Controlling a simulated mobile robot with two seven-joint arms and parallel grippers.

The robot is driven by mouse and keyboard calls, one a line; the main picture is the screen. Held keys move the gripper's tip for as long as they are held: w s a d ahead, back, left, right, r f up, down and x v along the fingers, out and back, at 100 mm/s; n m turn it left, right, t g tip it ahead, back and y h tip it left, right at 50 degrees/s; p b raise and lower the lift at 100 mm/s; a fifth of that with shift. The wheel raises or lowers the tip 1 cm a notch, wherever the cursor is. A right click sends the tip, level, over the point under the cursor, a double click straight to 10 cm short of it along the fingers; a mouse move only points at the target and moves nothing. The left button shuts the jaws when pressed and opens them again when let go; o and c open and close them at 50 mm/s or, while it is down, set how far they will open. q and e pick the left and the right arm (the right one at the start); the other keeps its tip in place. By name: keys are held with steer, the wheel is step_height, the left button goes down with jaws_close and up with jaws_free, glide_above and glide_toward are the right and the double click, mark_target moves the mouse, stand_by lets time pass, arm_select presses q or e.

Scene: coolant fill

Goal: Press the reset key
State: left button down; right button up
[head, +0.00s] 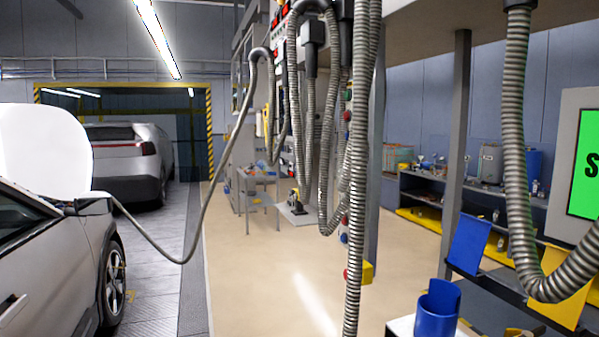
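I cannot pick out a key marked as reset. A green screen (584,165) in a pale housing is cut off by the right edge, with part of a large letter S showing. Several small coloured buttons (347,116) run down a post behind the hanging hoses, partly hidden. A yellow box (366,272) with a red part sits low on that post. Neither of my grippers is in view.
Ribbed hoses (516,120) hang in front. A thinner hose (218,180) runs to the silver car (65,255) at left. A blue container (437,308) stands at bottom right, near shelving (425,200). The beige floor (260,280) in the middle is clear.

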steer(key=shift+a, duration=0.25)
